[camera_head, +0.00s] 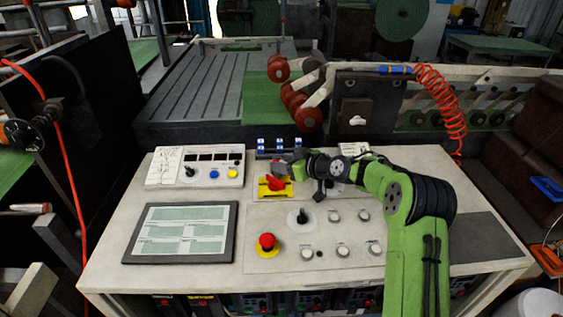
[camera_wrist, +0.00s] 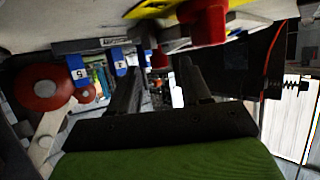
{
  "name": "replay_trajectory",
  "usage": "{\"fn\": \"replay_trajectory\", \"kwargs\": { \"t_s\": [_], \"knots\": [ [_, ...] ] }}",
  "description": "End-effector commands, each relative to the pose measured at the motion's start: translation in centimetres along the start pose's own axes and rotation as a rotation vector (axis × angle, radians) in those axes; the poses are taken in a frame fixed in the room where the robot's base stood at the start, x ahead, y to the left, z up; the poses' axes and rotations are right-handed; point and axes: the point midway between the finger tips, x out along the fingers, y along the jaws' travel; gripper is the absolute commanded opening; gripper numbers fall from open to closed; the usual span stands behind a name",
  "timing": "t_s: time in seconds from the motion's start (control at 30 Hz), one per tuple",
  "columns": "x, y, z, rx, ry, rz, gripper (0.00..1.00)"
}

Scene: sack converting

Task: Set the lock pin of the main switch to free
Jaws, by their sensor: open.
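The main switch is a red rotary handle (camera_head: 275,184) on a yellow plate (camera_head: 263,191), on the console top. In the wrist view the red handle (camera_wrist: 207,26) and yellow plate (camera_wrist: 160,8) show at the top edge. A small red piece (camera_wrist: 158,58) beside the handle, possibly the lock pin, appears between the fingers; I cannot tell its setting. My gripper (camera_head: 287,165) is beside the far side of the switch, reaching in from the right. In the wrist view my gripper (camera_wrist: 158,72) has its two dark fingers apart, with no contact visible.
A red emergency button (camera_head: 267,241), a black selector (camera_head: 302,216) and several white buttons are in front. A panel with knobs (camera_head: 195,167) and a dark-framed screen (camera_head: 181,232) are left. Blue numbered tags (camera_head: 280,144) and red rollers (camera_head: 308,119) lie behind.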

Motion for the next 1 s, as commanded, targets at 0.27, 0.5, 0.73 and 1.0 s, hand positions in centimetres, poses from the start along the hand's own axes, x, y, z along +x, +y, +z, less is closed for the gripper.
{"fn": "replay_trajectory", "kwargs": {
  "t_s": [0.27,0.5,0.73,1.0],
  "knots": [
    [1.57,0.02,0.03,0.000,-0.001,0.001,0.48],
    [1.52,0.02,0.04,0.000,-0.001,0.001,0.29],
    [1.50,0.03,0.04,0.000,-0.001,0.001,0.00],
    [1.61,0.15,-0.04,0.000,-0.001,0.001,0.00]
  ]
}}
